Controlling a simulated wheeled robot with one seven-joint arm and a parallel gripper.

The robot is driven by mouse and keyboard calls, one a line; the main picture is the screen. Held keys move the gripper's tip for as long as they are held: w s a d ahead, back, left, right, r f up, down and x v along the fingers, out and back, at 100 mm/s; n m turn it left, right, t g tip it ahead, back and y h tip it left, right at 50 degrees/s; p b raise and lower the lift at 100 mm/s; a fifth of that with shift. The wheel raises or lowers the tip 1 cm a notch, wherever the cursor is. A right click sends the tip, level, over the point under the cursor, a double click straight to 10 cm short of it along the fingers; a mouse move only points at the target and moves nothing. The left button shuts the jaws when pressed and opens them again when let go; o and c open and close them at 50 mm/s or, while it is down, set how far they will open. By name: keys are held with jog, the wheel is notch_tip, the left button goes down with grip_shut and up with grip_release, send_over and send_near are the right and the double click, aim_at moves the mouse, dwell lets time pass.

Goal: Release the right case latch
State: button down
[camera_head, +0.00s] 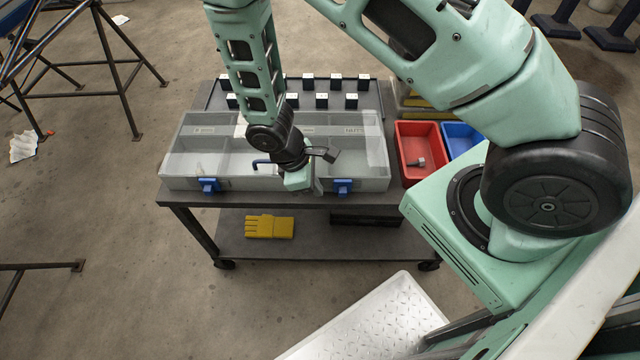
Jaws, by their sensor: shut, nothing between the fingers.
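A grey case with a clear lid (350,148) lies on the dark cart, lid down. Its right latch (342,187) is blue and sits on the front wall near the right. Its left latch (209,186) is blue, on the front wall near the left. My gripper (318,190) is shut and empty, pointing down at the case's front edge, a little left of the right latch. Its fingertips are small and partly hidden by its body, so I cannot tell whether they touch the case.
A red bin (421,150) with a dark part in it and a blue bin (460,138) stand right of the case. Several small black-and-white blocks (321,101) stand behind it. A yellow glove (269,227) lies on the cart's lower shelf (330,246).

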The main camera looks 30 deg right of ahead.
jog(key=v, duration=1)
jog(key=shift+w+a, duration=0.2)
jog(key=shift+r, duration=0.1)
jog(key=s+a+r+m+y+p, duration=0.1)
jog(key=s+a+r+p, duration=0.1)
jog(key=s+r, duration=0.3)
jog(key=s+a+r+m+t+y+p, duration=0.1)
jog(key=s+r, duration=0.4)
jog(key=r, duration=0.7)
jog(key=s+a+r+m+t+y+p, duration=0.1)
jog(key=s+a+r+y+p, duration=0.1)
jog(key=s+r, duration=0.3)
notch_tip(320, 180, up, 4)
jog(key=shift+a+f+m+p, duration=0.1)
jog(key=shift+a+m+p, duration=0.3)
jog(key=shift+p, duration=0.3)
